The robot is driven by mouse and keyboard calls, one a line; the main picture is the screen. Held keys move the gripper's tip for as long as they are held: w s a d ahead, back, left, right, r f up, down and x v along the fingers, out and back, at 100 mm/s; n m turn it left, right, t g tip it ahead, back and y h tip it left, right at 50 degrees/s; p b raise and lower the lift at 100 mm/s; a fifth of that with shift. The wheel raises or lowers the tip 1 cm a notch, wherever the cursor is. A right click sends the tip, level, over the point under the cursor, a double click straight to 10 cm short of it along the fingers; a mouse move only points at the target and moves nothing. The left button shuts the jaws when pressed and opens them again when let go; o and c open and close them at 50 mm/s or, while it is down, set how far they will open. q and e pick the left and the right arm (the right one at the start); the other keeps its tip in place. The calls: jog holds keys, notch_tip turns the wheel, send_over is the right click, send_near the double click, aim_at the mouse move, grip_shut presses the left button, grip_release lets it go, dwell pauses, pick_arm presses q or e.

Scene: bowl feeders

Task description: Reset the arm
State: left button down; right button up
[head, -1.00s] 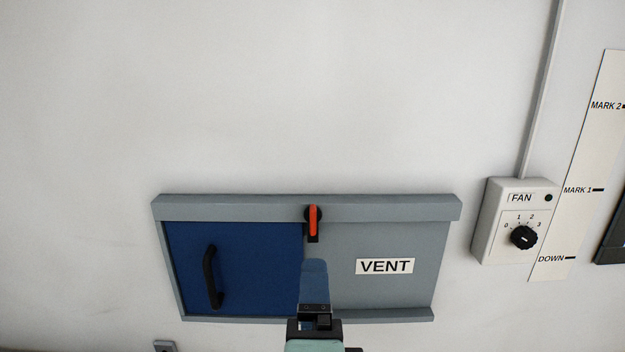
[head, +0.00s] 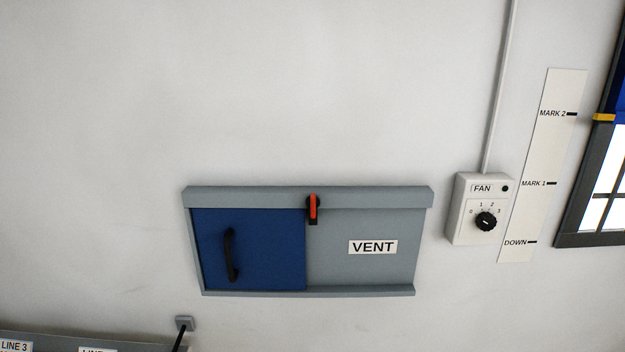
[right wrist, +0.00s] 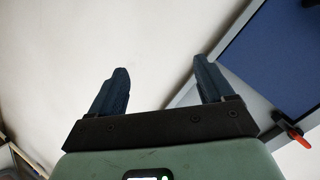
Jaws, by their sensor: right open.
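My right gripper (right wrist: 160,85) shows in the right wrist view with its two dark blue fingers apart and nothing between them. Behind it is bare pale wall, with part of the blue vent door (right wrist: 285,50) to its right. No gripper shows in the head view now. There, the grey vent frame (head: 310,197) is on the wall with the blue door (head: 265,250) on its left half and a VENT label on the right. A red-orange latch (head: 312,207) sits at the top middle of the frame. It also shows in the right wrist view (right wrist: 294,131). My left gripper is not seen.
A FAN box (head: 480,208) with a black knob is on the wall to the right of the vent. Beside it is a marked strip (head: 540,170) and a dark-framed window (head: 590,195). A grey ledge (head: 55,343) with LINE labels is at the lower left.

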jog(key=s+d+f+n+g+p, duration=0.1)
jog(key=s+d+f+g, duration=0.15)
jog(key=f, duration=0.55)
jog(key=s+d+f+n+g, duration=0.1)
jog(key=s+d+f+g, duration=0.2)
jog(key=f, duration=0.5)
jog(key=s+d+f+n+g+p, duration=0.1)
jog(key=s+d+f, duration=0.1)
jog(key=s+f, duration=0.45)
jog(key=s+d+f+n+g+y+p, duration=0.1)
jog(key=s+f+g, duration=0.3)
jog(key=s, duration=0.6)
jog(key=s+d+f+n+g+y, duration=0.1)
jog(key=s+d+f+g, duration=0.1)
jog(key=s+f, duration=0.4)
jog(key=s+g, duration=0.1)
jog(key=s, duration=0.3)
jog(key=shift+s+d+f+g+p, duration=0.15)
jog(key=shift+d+f+g+p, duration=0.05)
jog(key=shift+f+g+p, duration=0.2)
jog(key=c, duration=0.7)
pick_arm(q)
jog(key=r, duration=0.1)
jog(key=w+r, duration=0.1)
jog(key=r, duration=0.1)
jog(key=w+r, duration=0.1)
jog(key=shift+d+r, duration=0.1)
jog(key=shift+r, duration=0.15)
pick_arm(e)
jog(key=shift+d, duration=0.1)
